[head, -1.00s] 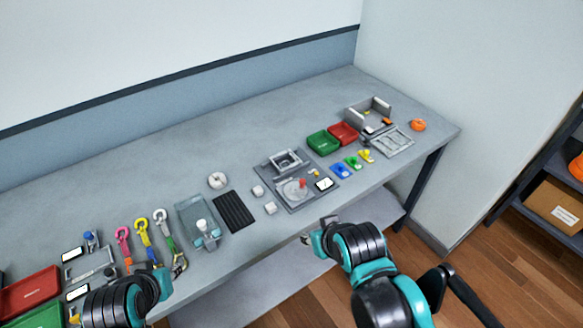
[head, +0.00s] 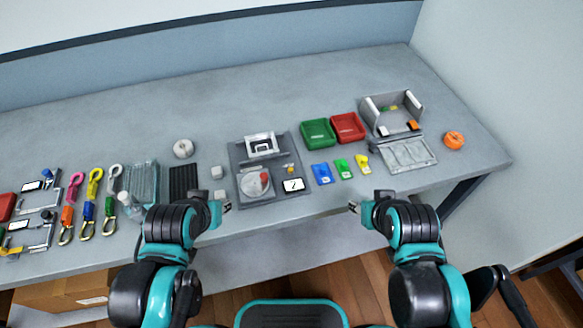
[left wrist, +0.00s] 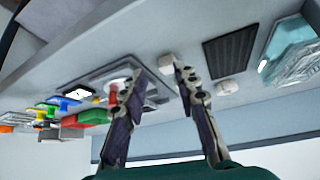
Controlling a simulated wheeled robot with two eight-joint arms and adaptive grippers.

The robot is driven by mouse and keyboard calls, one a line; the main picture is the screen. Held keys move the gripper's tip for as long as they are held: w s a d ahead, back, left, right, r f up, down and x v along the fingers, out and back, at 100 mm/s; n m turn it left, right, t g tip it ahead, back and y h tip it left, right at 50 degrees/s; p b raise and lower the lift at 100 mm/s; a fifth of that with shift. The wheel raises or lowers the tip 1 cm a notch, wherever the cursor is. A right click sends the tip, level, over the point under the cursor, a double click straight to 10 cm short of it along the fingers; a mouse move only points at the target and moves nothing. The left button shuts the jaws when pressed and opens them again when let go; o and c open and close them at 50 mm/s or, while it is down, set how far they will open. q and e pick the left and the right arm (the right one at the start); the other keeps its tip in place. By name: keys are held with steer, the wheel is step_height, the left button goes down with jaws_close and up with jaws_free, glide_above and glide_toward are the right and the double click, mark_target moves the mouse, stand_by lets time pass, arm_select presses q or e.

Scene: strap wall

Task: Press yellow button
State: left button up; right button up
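A small yellow piece (head: 393,108) shows inside the open grey box (head: 371,114) at the back right, beside green, white and orange pieces. Another small yellow part (head: 290,167) is on the grey station plate (head: 239,156), by a white display. I cannot tell which one is the yellow button. My left gripper (head: 228,207) is in front of the table edge, left of the station; in the left wrist view its two fingers (left wrist: 161,72) are apart with nothing between them. My right gripper (head: 353,207) is at the front edge, right of the station; its fingers are too small to judge.
Green (head: 318,132) and red (head: 348,128) trays stand left of the box. Blue (head: 321,174), green and yellow tags lie below them. An orange round object (head: 454,140) is far right. Several coloured straps (head: 93,207) and a clear bin (head: 143,184) are left. The table's back is clear.

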arm_select(q)
steer(key=shift+s+a, duration=0.1)
steer(key=shift+a, duration=0.05)
steer(key=shift+c, duration=1.2)
jaws_close()
